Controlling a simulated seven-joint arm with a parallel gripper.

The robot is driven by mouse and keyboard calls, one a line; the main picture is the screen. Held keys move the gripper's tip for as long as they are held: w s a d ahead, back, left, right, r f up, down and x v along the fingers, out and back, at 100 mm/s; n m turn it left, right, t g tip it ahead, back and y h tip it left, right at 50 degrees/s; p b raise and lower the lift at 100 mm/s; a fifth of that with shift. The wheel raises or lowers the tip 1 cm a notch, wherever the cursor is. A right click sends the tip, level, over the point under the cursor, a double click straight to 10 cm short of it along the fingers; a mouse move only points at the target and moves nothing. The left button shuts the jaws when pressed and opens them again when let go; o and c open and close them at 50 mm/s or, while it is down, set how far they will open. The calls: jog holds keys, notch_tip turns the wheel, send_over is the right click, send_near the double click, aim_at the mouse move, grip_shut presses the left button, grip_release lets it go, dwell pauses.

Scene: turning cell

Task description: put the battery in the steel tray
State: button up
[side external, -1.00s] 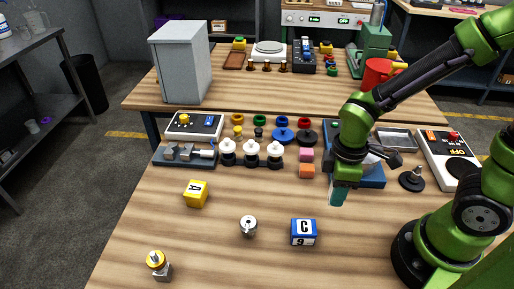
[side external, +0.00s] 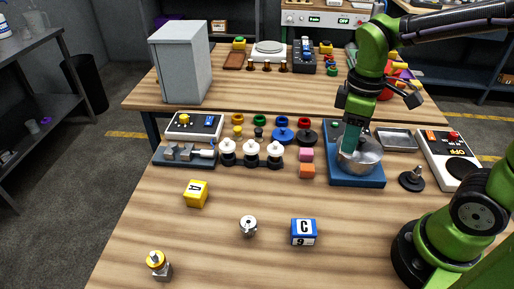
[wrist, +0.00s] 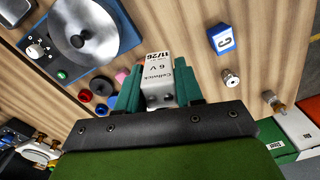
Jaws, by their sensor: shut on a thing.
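In the side view the battery cannot be made out at the fingers. The steel tray (side external: 397,140) is a shallow rectangular tray on the table, to the right of my gripper and behind the bowl. It looks empty.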

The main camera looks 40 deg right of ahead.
jog(key=w+d+m, duration=0.5)
jog(key=d+m, duration=0.2)
jog(key=d, duration=0.7)
jog(key=m, duration=0.8)
send_over(395, 141)
notch_tip(395, 141, down, 11)
jog(key=shift+r, duration=0.1)
jog(key=shift+f, duration=2.45)
jog(key=shift+f, duration=0.2)
jog(key=o, duration=1.1)
